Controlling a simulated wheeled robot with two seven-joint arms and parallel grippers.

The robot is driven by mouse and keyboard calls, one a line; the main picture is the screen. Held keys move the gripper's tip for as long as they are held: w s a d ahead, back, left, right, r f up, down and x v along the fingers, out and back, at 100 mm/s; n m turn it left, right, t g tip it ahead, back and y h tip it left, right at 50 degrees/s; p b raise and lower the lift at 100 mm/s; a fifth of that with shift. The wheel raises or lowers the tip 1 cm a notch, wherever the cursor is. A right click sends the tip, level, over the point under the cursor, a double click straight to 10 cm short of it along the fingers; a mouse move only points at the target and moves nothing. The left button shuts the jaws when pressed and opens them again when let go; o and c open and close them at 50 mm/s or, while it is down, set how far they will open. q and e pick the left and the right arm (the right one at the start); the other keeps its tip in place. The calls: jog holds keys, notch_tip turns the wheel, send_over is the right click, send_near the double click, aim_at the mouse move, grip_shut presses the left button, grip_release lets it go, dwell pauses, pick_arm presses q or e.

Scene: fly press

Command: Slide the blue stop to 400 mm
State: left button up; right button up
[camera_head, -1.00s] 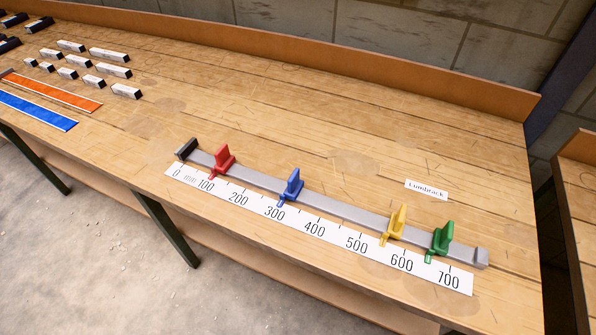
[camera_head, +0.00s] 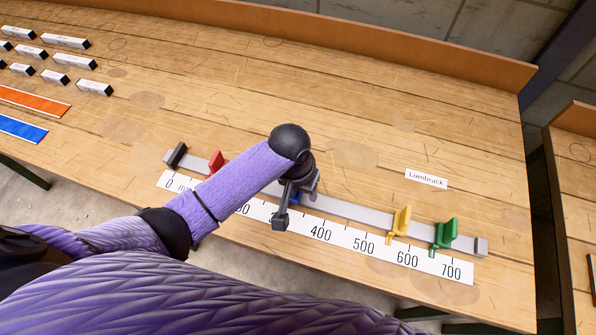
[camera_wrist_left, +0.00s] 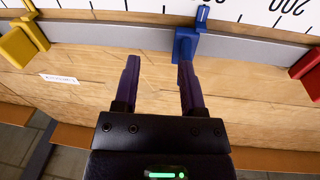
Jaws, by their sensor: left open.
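The blue stop (camera_head: 296,197) sits on the grey rail (camera_head: 350,211), mostly hidden behind my left gripper (camera_head: 290,208) in the head view. In the left wrist view the blue stop (camera_wrist_left: 186,45) stands beyond the fingertips, in line with the right-hand finger. My left gripper (camera_wrist_left: 157,62) is open with nothing between its fingers; I cannot tell whether a finger touches the stop. The white scale (camera_head: 385,252) runs along the rail. My right gripper is not in view.
The red stop (camera_head: 216,161) is left of the blue one. A label (camera_head: 426,179) lies behind the rail. The rail between blue and yellow looks free. Small blocks (camera_head: 73,60) lie at the far left.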

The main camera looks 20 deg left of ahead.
pick_arm(q)
jog(key=shift+n+g+y, duration=0.3)
jog(key=shift+n+y, duration=0.2)
jog(key=w+r, duration=0.1)
jog(key=w+a+r, duration=0.2)
jog(key=w, duration=0.1)
jog(key=shift+r, duration=0.35)
jog(key=shift+w+a+r, duration=0.1)
jog(key=shift+w+a, duration=0.1)
jog(key=shift+w, duration=0.05)
notch_tip(320, 180, down, 10)
jog(key=b, duration=0.4)
jog(key=shift+r, duration=0.15)
grip_shut()
